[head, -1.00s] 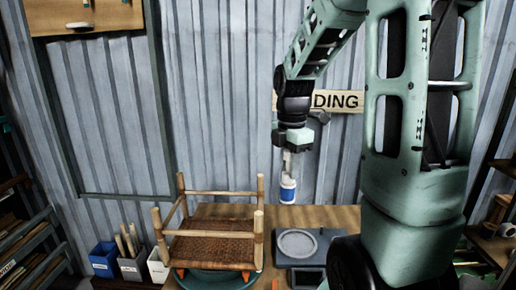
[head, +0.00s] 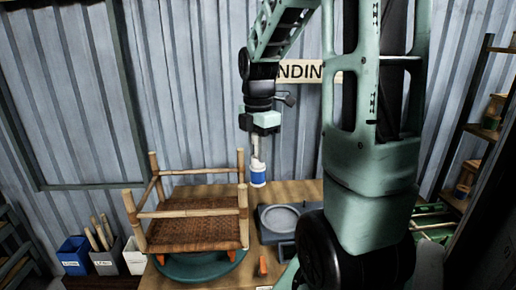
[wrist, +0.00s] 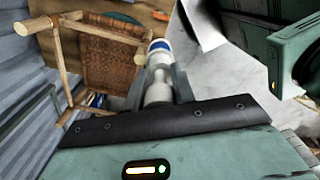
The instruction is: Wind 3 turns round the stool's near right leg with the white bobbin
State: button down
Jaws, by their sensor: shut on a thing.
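The stool (head: 194,232) stands upside down with its woven brown seat low and its legs pointing up. Its near right leg (head: 243,212) is a bare-looking upright cane post; I cannot make out any strand on it. The white bobbin (head: 258,177) has a blue band and hangs below my gripper (head: 256,152), to the right of the right legs and apart from them in the picture. My gripper is shut on the bobbin. In the wrist view the bobbin (wrist: 158,60) points away between the fingers, with the stool (wrist: 108,62) to its left.
The stool sits on a green round turntable (head: 200,270) on a wooden table. A grey device with a round dish (head: 280,218) stands right of it. An orange piece (head: 262,266) lies near the turntable. Bins (head: 104,262) stand at the left, and shelves (head: 485,130) at the right.

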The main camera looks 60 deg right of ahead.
aim_at(258, 179)
jog(key=shift+f+b, duration=2.45)
jog(key=shift+f, duration=2.15)
jog(key=shift+d+r+p, duration=0.15)
jog(key=shift+p, duration=0.2)
jog(key=w+d+p, duration=0.3)
jog(key=w+d, duration=0.1)
jog(key=w, duration=0.4)
jog(key=w+a, duration=0.2)
jog(key=a, duration=0.5)
jog(key=shift+s+d+p, duration=0.25)
jog(key=shift+s+d, duration=0.25)
jog(key=shift+s, duration=1.15)
jog(key=shift+s+d+p, duration=0.25)
jog(key=shift+s+d, duration=0.2)
jog(key=shift+s, duration=1.25)
jog(key=shift+s+d+p, duration=0.25)
jog(key=shift+s+d, duration=0.25)
jog(key=shift+s, duration=1.15)
